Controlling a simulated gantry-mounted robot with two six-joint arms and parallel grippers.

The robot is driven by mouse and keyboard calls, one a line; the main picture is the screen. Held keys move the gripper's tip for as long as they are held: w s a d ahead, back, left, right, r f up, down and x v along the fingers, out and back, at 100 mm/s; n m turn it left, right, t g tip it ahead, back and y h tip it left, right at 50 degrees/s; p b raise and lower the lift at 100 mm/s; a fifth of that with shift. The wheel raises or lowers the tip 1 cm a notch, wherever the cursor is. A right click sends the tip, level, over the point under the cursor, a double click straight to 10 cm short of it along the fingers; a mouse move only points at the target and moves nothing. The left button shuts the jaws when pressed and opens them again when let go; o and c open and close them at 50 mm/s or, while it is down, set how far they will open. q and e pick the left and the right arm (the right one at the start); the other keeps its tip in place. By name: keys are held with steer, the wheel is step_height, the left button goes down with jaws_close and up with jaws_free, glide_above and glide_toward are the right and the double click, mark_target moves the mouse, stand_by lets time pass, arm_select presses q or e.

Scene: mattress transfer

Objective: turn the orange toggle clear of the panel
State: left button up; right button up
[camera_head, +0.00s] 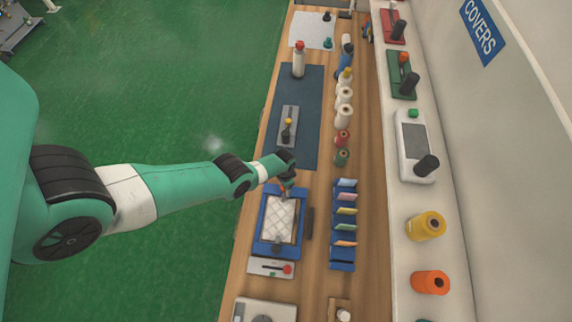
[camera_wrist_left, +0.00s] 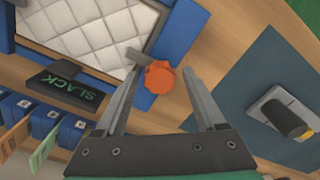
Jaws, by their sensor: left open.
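The orange toggle (camera_wrist_left: 160,77) is at a corner of the blue frame (camera_wrist_left: 184,30) in the left wrist view. Its short grey lever (camera_wrist_left: 137,57) points toward the white quilted panel (camera_wrist_left: 90,30), and its tip appears to lie over the panel's corner edge. My left gripper (camera_wrist_left: 161,72) is open, with one finger on each side of the orange knob; I cannot tell whether either touches it. In the head view my left gripper (camera_head: 288,184) is above the far end of the frame and largely hides the toggle. The quilted panel (camera_head: 281,218) lies in the frame. My right gripper is not in view.
A black block marked SLACK (camera_wrist_left: 66,84) is beside the frame. A blue rack of coloured cards (camera_head: 344,225) stands to the right. A grey fixture with a black-and-yellow knob (camera_head: 287,128) sits on the dark mat (camera_head: 312,100) beyond. Thread spools line the bench.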

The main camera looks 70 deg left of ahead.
arm_select(q)
steer(key=shift+c, duration=0.4)
jaws_close()
